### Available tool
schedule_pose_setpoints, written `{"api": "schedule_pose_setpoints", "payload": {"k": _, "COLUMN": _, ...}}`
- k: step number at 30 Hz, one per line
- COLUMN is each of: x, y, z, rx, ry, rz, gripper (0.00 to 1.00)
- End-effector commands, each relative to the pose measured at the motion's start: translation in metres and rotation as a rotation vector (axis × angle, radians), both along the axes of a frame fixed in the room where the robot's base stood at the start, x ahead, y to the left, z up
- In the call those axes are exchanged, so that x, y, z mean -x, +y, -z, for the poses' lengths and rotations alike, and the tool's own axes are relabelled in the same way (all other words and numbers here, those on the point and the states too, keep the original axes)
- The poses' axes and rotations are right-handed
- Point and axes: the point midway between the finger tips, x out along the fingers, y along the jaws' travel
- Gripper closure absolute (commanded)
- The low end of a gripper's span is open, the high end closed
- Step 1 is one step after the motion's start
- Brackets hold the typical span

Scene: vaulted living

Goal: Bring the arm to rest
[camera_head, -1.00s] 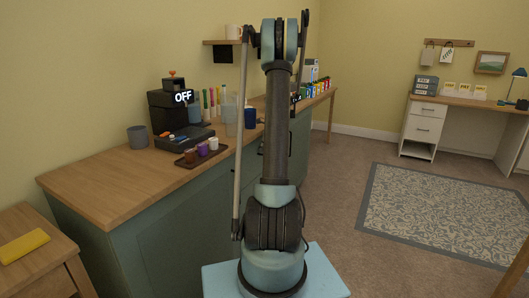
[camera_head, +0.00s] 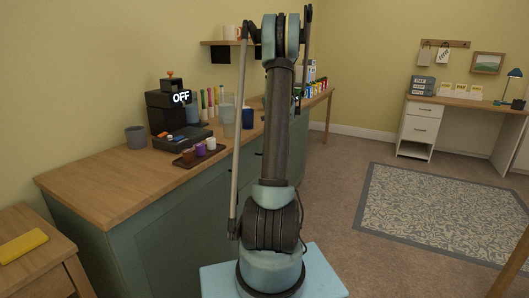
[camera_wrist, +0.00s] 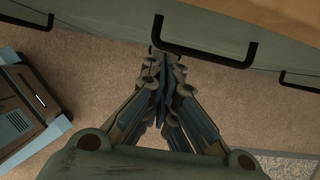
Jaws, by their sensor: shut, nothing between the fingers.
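My gripper (camera_wrist: 165,70) shows in the wrist view with its fingertips together and nothing between them. It hangs over the carpet near the front of the green cabinet (camera_wrist: 90,22) and its black handles (camera_wrist: 205,52). One handle appears just beyond the fingertips; I cannot tell whether they touch. In the head view my arm stands upright in front of the cabinet, its upper joint near the top edge. The gripper itself is hidden there behind the arm.
The wooden counter (camera_head: 95,185) holds a coffee machine (camera_head: 160,112), a grey cup (camera_head: 136,137) and a tray of small cups (camera_head: 183,162). A wall shelf (camera_head: 222,43) is close to the arm's top. Carpet and a patterned rug (camera_head: 430,210) lie clear at right.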

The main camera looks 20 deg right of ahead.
Motion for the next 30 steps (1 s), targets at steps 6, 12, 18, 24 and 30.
{"api": "schedule_pose_setpoints", "payload": {"k": 6, "x": 0.012, "y": -0.013, "z": -0.040, "rx": 0.002, "ry": 0.000, "rz": 0.003, "gripper": 1.00}}
{"api": "schedule_pose_setpoints", "payload": {"k": 12, "x": 0.018, "y": -0.020, "z": -0.062, "rx": 0.001, "ry": 0.000, "rz": 0.004, "gripper": 1.00}}
{"api": "schedule_pose_setpoints", "payload": {"k": 18, "x": 0.020, "y": -0.022, "z": -0.070, "rx": 0.002, "ry": 0.000, "rz": 0.003, "gripper": 1.00}}
{"api": "schedule_pose_setpoints", "payload": {"k": 24, "x": 0.031, "y": -0.008, "z": -0.078, "rx": 0.022, "ry": -0.010, "rz": -0.054, "gripper": 1.00}}
{"api": "schedule_pose_setpoints", "payload": {"k": 30, "x": 0.069, "y": 0.033, "z": -0.101, "rx": 0.095, "ry": -0.043, "rz": -0.253, "gripper": 1.00}}
